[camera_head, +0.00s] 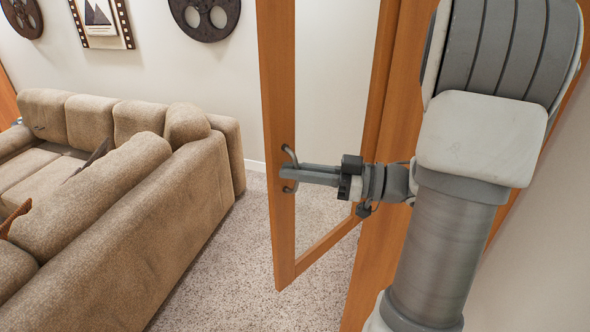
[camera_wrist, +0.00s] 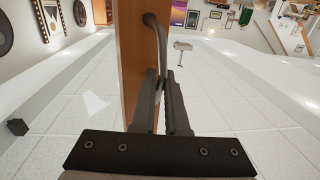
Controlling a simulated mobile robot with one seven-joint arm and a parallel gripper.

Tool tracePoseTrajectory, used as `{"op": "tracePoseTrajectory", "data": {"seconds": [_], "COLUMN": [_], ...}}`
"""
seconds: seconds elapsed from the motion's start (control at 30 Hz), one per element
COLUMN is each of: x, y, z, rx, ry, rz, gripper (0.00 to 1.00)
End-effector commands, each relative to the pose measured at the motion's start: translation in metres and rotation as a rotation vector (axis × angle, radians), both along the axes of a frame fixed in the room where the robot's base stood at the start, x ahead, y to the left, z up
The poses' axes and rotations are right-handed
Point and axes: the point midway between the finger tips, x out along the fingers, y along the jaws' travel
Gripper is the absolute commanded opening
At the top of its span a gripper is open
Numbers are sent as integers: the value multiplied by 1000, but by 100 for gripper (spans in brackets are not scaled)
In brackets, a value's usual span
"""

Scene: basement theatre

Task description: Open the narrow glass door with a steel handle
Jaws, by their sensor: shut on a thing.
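The narrow glass door (camera_head: 278,225) has an orange-brown wooden frame around a clear pane. It stands ajar, swung out from the wooden door frame (camera_head: 395,130) on its right. A curved steel handle (camera_head: 289,153) sits on its free-side stile. My gripper (camera_head: 288,173) reaches in from the right and is shut on the handle. In the wrist view the handle (camera_wrist: 158,38) curves down between the two fingers (camera_wrist: 163,85), beside the door's wooden edge (camera_wrist: 138,60). The part of the handle between the fingers is hidden.
A large tan sofa (camera_head: 165,215) stands left of the door. Carpet (camera_head: 225,285) lies clear between sofa and door. Film reels (camera_head: 205,15) and a framed picture (camera_head: 102,18) hang on the far wall. A pale wall (camera_head: 540,260) is close on the right.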

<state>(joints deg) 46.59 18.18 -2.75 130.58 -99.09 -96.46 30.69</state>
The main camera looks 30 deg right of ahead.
Motion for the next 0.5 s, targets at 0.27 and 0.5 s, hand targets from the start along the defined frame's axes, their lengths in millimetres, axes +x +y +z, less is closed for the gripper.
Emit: {"op": "tracePoseTrajectory", "data": {"seconds": [0.27,0.5], "x": [0,-3], "y": [-1,-6], "z": [0,-1], "rx": [-1,-1], "ry": [-1,-2], "rz": [-2,-4], "gripper": [24,24]}}
